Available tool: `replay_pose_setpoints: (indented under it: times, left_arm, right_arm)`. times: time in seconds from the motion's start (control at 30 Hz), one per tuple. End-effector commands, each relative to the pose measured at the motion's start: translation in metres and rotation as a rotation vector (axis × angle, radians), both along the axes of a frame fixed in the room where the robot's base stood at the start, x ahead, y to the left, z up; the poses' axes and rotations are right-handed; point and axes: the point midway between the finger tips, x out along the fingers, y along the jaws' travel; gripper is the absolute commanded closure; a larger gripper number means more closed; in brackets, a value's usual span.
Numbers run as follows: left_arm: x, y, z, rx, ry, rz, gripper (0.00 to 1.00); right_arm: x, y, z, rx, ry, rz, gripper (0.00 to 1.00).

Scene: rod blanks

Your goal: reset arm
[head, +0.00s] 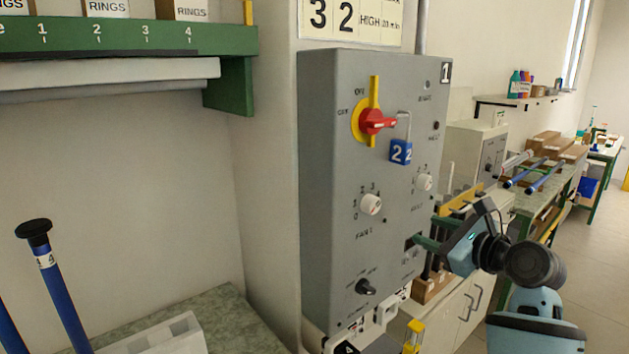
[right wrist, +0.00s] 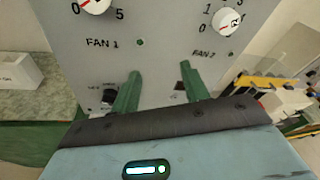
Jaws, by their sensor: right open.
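My right gripper (head: 422,240) is in front of the lower right part of a grey control cabinet (head: 330,180). In the right wrist view its two green fingers (right wrist: 160,82) are apart with nothing between them. They point at the panel below the FAN 1 and FAN 2 knobs; whether they touch it I cannot tell. My left gripper is not in view.
White knobs (head: 371,204) and a black knob (head: 366,287) stick out of the panel. A green shelf (head: 120,40) with boxes is at upper left. Blue rods (head: 62,300) stand at lower left. A bench with rods (head: 545,178) is at right, with free floor beyond.

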Motion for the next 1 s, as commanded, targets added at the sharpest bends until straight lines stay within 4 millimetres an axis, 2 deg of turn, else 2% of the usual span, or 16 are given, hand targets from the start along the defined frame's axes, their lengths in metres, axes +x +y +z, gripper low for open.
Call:
replay_pose_setpoints:
  times: [0.03, 0.1, 0.27, 0.37, 0.5, 0.67, 0.8, 0.9, 1.0]
  left_arm:
    - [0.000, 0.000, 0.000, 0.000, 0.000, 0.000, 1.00]
    - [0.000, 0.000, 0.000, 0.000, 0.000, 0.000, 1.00]
    - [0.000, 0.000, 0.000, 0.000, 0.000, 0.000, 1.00]
    - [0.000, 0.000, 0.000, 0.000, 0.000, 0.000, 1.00]
    - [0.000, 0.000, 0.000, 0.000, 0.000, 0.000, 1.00]
    - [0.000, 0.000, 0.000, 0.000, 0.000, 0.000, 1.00]
    - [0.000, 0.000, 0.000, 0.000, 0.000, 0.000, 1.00]
    - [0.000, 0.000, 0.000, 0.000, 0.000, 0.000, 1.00]
    - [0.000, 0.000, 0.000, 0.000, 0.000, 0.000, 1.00]
  right_arm:
    - [-0.004, -0.002, -0.038, -0.106, 0.001, -0.013, 0.55]
    - [-0.010, -0.004, -0.081, -0.264, -0.018, -0.021, 0.55]
    - [-0.039, -0.008, -0.174, -0.639, -0.052, 0.008, 0.55]
    - [-0.066, -0.008, -0.228, -0.874, -0.075, 0.061, 0.55]
    - [-0.113, -0.006, -0.296, -1.200, -0.119, 0.178, 0.55]
    - [-0.180, 0.001, -0.361, -1.552, -0.194, 0.369, 0.55]
    - [-0.246, 0.010, -0.406, -1.833, -0.295, 0.575, 0.55]
    - [-0.294, 0.019, -0.429, -2.004, -0.389, 0.729, 0.55]
    - [-0.335, 0.028, -0.443, -2.135, -0.486, 0.863, 0.55]
